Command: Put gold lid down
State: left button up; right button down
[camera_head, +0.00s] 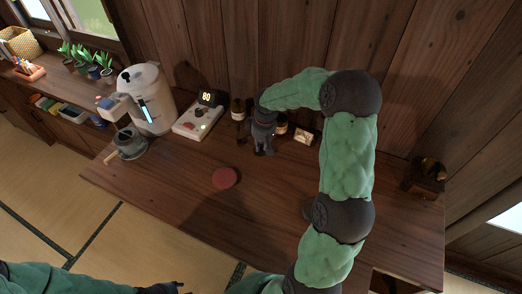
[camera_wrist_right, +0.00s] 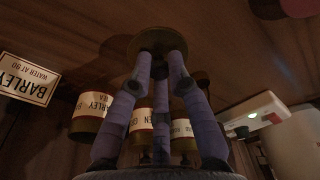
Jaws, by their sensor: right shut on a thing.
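My right gripper (camera_head: 264,150) points down over the back middle of the table, in front of the row of canisters. In the right wrist view its fingers (camera_wrist_right: 158,62) are shut on a round gold lid (camera_wrist_right: 152,38). The lid is close to the wooden tabletop; I cannot tell whether it touches. In the head view the lid is hidden by the gripper. Labelled tea canisters (camera_wrist_right: 92,112) stand behind the fingers, one marked barley tea. My left gripper (camera_head: 165,288) shows only partly at the bottom edge of the head view.
A label card (camera_head: 304,136) stands right of the canisters (camera_head: 237,109). A device reading 80 (camera_head: 197,122), a white boiler (camera_head: 150,95) and a dark teapot (camera_head: 130,146) are left. A red disc (camera_head: 225,178) lies in front. A dark grinder (camera_head: 424,180) stands right. The front middle is clear.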

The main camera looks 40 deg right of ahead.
aim_at(261, 146)
jog(key=shift+f+b, duration=0.4)
jog(key=shift+f, duration=0.95)
jog(key=shift+f, duration=0.1)
jog(key=c, duration=1.2)
grip_release()
jog(key=r+p, duration=0.1)
jog(key=r, duration=0.3)
jog(key=s+r+p, duration=0.1)
jog(key=r, duration=0.3)
jog(key=r+p, duration=0.2)
jog(key=r, duration=0.2)
jog(key=shift+s, duration=0.25)
jog(key=shift+r, duration=0.1)
